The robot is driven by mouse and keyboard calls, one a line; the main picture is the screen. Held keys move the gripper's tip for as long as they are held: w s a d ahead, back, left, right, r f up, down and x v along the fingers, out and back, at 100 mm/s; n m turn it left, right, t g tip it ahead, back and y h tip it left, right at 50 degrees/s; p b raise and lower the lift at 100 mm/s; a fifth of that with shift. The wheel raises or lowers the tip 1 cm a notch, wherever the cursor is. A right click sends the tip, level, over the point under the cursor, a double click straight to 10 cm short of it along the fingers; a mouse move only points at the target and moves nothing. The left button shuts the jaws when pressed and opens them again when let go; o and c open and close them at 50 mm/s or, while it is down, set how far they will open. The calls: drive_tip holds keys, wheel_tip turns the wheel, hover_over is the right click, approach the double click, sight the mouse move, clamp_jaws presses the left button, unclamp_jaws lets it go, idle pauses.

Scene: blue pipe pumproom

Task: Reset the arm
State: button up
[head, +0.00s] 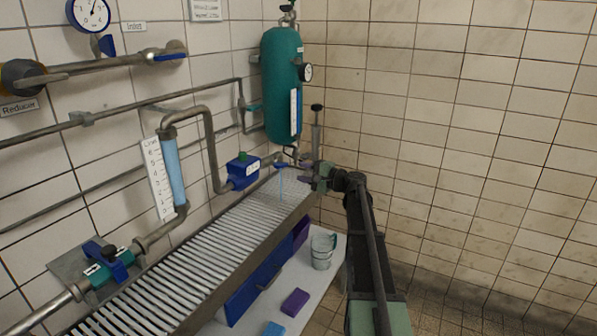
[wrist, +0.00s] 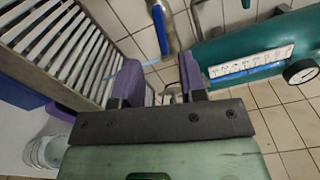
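My gripper (wrist: 161,76) shows in the wrist view with its two purple-padded fingers apart. I see tiles and a bit of grey metal through the gap and nothing held. In the head view my gripper (head: 318,178) is at the end of my dark arm, over the right end of the slatted grate. It is just below the green tank (head: 282,85), close to the piping under it. The tank also shows at the right of the wrist view (wrist: 250,50).
The slatted grate (head: 205,256) runs along the left wall, with a blue valve box (head: 243,171) above it. The right tiled wall is bare.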

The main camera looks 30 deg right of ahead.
drive_tip(key=s+a+f+n+g+h, duration=0.4)
drive_tip(key=s+a+f+n+g, duration=0.55)
drive_tip(key=s+a+f, duration=0.65)
drive_tip(key=s+a+f+n+g+h, duration=0.1)
drive_tip(key=s+a+n+g+h, duration=0.15)
drive_tip(key=s+a, duration=0.45)
drive_tip(key=s+a+n+g+h, duration=0.1)
drive_tip(key=s+a+g+h, duration=0.25)
drive_tip(key=s, duration=0.65)
drive_tip(key=a+r+p, duration=0.1)
drive_tip(key=r+p, duration=0.6)
drive_tip(key=p, duration=0.1)
drive_tip(key=a+r+n+p, duration=0.1)
drive_tip(key=a+r+p, duration=0.1)
drive_tip(key=r+p, duration=0.5)
drive_tip(key=shift+w+a+r+p, duration=0.25)
drive_tip(key=shift+r+p, duration=0.15)
drive_tip(key=shift+r, duration=0.4)
drive_tip(key=shift+t, duration=0.25)
